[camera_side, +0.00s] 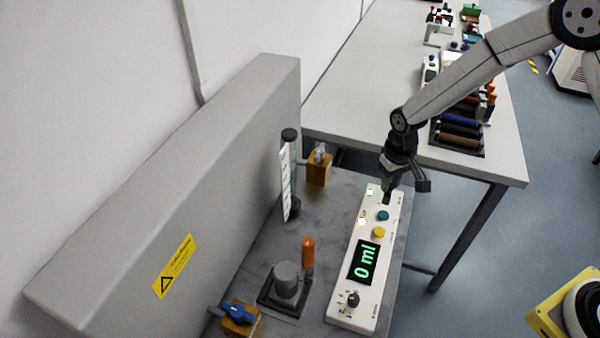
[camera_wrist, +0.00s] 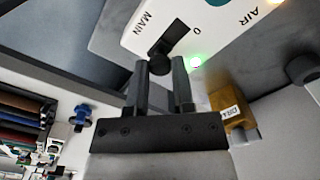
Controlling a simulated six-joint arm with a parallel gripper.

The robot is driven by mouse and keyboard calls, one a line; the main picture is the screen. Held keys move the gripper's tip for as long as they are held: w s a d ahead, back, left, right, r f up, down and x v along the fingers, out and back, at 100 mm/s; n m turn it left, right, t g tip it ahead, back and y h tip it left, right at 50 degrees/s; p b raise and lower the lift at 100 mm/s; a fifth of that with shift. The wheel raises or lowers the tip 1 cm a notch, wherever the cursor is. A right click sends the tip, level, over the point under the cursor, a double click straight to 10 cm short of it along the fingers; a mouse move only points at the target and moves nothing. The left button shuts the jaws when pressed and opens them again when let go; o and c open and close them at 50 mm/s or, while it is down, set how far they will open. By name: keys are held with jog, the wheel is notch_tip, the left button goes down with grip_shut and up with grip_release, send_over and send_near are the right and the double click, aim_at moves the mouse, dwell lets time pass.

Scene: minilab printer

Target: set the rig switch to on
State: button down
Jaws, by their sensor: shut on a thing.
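The rig's white control panel (camera_side: 340,303) lies on the grey bench, and its display (camera_side: 364,262) reads "0 ml" in green. The rig switch (camera_wrist: 174,34), a black toggle marked MAIN and 0, sits at the panel's far end. My gripper (camera_side: 388,194) is down at that end, and in the wrist view its two dark fingertips (camera_wrist: 163,64) are at the toggle's end, shut on it. The fingers hide part of the toggle, and the side view barely shows it. A green lamp (camera_wrist: 196,62) glows beside the switch.
The panel also bears a teal button (camera_side: 383,215), a yellow button (camera_side: 379,232) and a black knob (camera_side: 352,299). A cylinder (camera_side: 290,165), an orange-handled part (camera_side: 308,252) and a blue valve (camera_side: 239,311) stand left of it. A cluttered table (camera_side: 340,100) lies behind.

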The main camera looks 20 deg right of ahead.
jog(key=shift+w+d, duration=0.15)
jog(key=c, duration=0.7)
grip_release()
jog(key=shift+o, duration=1.2)
jog(key=shift+r, duration=0.2)
jog(key=shift+r, duration=3.75)
